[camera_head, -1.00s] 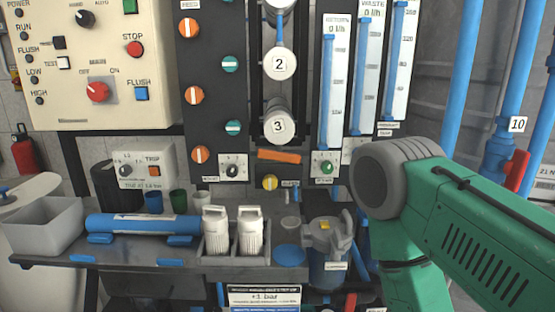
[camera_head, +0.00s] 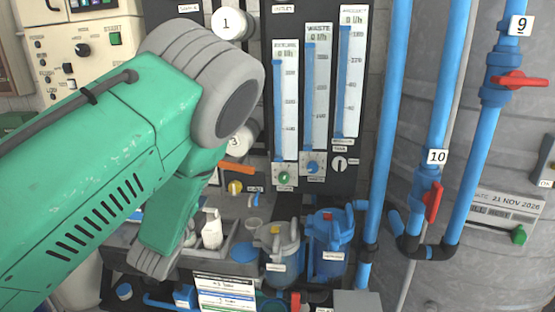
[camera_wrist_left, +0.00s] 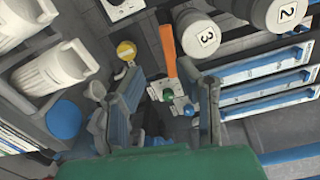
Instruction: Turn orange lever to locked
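The orange lever (camera_head: 237,169) is a flat bar below the cylinder marked 3. It lies nearly level, tilted slightly down to the right, and my arm hides part of its surroundings. In the left wrist view the orange lever (camera_wrist_left: 167,45) lies just beyond the fingertips and looks clear of them. My left gripper (camera_wrist_left: 160,77) is open, with an empty gap between its two fingers. In the head view my left arm comes in from the left and covers much of the panel; the fingertips cannot be made out there. My right gripper is not in view.
A yellow knob (camera_head: 235,187) and a green knob (camera_head: 284,178) sit near the lever. White bottles (camera_head: 212,230) and blue-bodied filter housings (camera_head: 328,240) stand below. Blue pipes with red valve handles (camera_head: 433,202) run up the right side, before a large grey tank (camera_head: 490,150).

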